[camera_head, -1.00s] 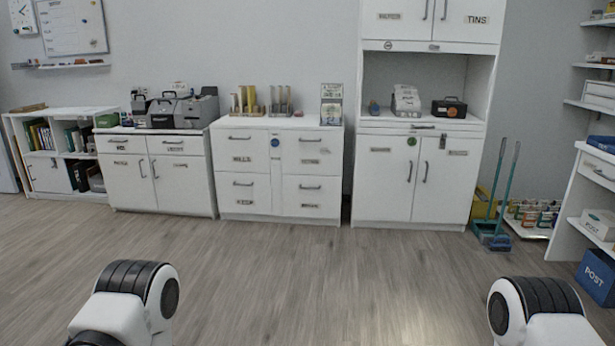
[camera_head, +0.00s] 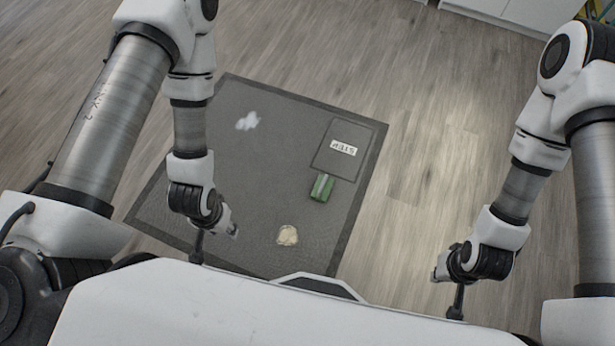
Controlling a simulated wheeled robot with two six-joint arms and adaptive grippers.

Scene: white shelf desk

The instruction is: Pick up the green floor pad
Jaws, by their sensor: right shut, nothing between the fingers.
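A small green block-like pad (camera_head: 322,187) with a lighter stripe lies on a dark grey floor mat (camera_head: 255,100), just below a darker square labelled "STEP" (camera_head: 343,149). My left gripper (camera_head: 197,248) hangs over the left part of the mat, to the left of and below the green pad in the picture. Its fingers are small and seen from above, so I cannot tell if they are open. My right gripper (camera_head: 456,303) is shut and empty, over the wood floor right of the mat. Neither gripper touches the green pad.
A white patch (camera_head: 247,121) and a beige patch (camera_head: 288,235) also lie on the mat. My own white body covers the bottom of the view. The wood floor (camera_head: 430,150) right of the mat is clear. White cabinet bottoms (camera_head: 520,12) show at the top right.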

